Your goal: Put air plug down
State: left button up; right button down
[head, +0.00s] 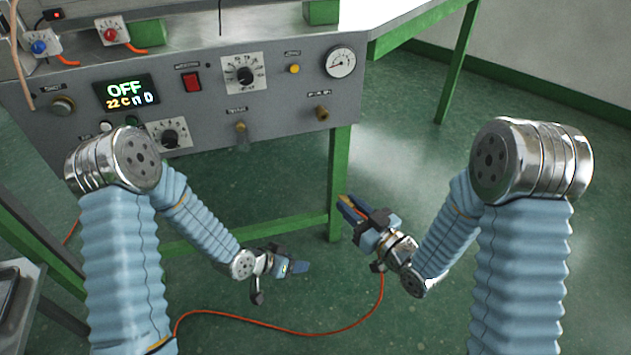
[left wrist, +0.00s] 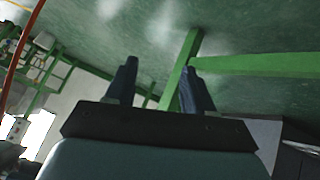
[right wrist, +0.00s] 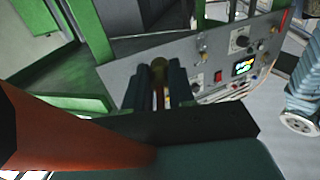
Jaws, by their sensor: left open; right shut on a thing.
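The air plug (right wrist: 158,67) is a brass piece held between the fingers of my right gripper (right wrist: 159,80) in the right wrist view. In the head view my right gripper (head: 352,209) is shut on it, below and right of the machine panel, apart from the panel. An orange hose (head: 300,333) hangs from this gripper and runs left along the floor. My left gripper (head: 292,267) is open and empty, low in front of the machine. Its spread fingers (left wrist: 158,85) show nothing between them in the left wrist view.
The grey machine panel (head: 205,110) carries knobs, a red switch (head: 191,82), a gauge (head: 341,62) and brass fittings (head: 322,113). A green leg (head: 340,180) stands beside my right gripper. A grey tray (head: 20,310) is at lower left. The green floor at right is clear.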

pick_arm(q)
jog(key=w+d+r+m+t+h, duration=0.1)
jog(key=w+d+r+m+h, duration=0.1)
jog(key=w+r+m, duration=0.4)
jog(key=w+d+r+m+h, duration=0.2)
jog(key=r+m+h, duration=0.15)
jog(key=r, duration=0.35)
notch_tip(320, 180, up, 12)
jog(key=s+m+g, duration=0.1)
jog(key=m+g, duration=0.5)
jog(key=m, duration=1.1)
jog(key=x, duration=0.7)
jog(key=shift+s+f, duration=0.15)
jog(key=shift+f, duration=0.3)
jog(key=shift+d+m+y, duration=0.15)
jog(key=shift+m+y, duration=0.1)
